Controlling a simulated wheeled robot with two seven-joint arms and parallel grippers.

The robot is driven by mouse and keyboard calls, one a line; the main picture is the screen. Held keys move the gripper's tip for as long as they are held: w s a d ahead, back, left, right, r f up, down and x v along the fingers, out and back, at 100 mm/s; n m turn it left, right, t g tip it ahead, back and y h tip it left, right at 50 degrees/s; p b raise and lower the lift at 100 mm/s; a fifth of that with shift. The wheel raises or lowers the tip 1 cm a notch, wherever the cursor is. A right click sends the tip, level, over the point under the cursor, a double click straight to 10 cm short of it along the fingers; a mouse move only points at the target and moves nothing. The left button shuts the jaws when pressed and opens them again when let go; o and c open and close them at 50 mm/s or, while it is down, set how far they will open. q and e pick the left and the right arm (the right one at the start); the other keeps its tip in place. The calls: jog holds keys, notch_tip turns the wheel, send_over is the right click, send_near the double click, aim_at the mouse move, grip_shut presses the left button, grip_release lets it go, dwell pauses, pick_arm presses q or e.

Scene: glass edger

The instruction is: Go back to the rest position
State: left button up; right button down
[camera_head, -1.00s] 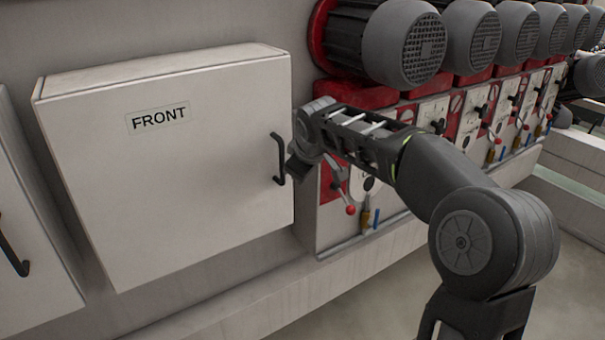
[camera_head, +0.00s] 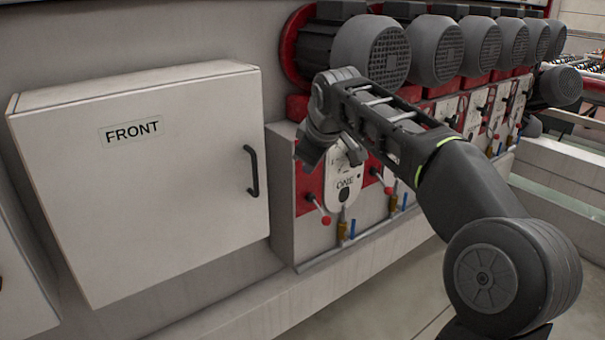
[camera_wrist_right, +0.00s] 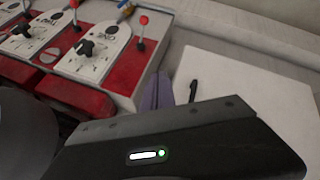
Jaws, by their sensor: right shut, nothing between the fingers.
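My right gripper (camera_head: 308,152) is shut and empty. It hangs in the air to the right of the white cabinet marked FRONT (camera_head: 160,210), apart from its black handle (camera_head: 251,171). In the right wrist view the closed fingers (camera_wrist_right: 158,92) show beside the white cabinet door (camera_wrist_right: 255,85), with the dark handle (camera_wrist_right: 193,91) close by in the picture. The cabinet looks shut. My right arm reaches in from the lower right, in front of the machine. My left gripper is not in view.
Grey motors (camera_head: 385,55) stand in a row above red and white control panels. A pale ledge (camera_head: 240,310) runs along the bottom. Open floor lies at the lower right.

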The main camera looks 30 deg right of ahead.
jog(key=shift+s+r, duration=0.1)
dwell(0.4)
jog(key=w+a+f+g+y, duration=0.1)
jog(key=w+a+f, duration=0.3)
jog(key=f, duration=0.5)
jog(key=w+a+f+y, duration=0.1)
jog(key=a+f, duration=0.4)
jog(key=f, duration=0.3)
jog(key=s+a+f+g+y, duration=0.1)
jog(key=s+a+f, duration=0.1)
jog(key=a+f, duration=0.5)
jog(key=s+a+f+g+y, duration=0.1)
jog(key=a+f, duration=0.2)
jog(key=f, duration=0.8)
jog(key=s+a+f+m+y, duration=0.1)
jog(key=s+a+f+m, duration=0.1)
jog(key=s+a+f, duration=0.65)
jog(key=s+a+f+m+g, duration=0.1)
jog(key=s+a+f, duration=0.1)
jog(key=s+f, duration=0.2)
jog(key=s+a+f+m+g+y, duration=0.1)
jog(key=s+f, duration=0.4)
jog(key=s, duration=0.6)
jog(key=s+a+f+m+g, duration=0.1)
jog(key=s+a+f+m, duration=0.1)
jog(key=s+a+f, duration=0.2)
jog(key=s, duration=0.3)
jog(key=shift+s+a+f+m+y, duration=0.15)
jog(key=shift+a+f+m+y, duration=0.15)
jog(key=shift+a+m+y, duration=0.1)
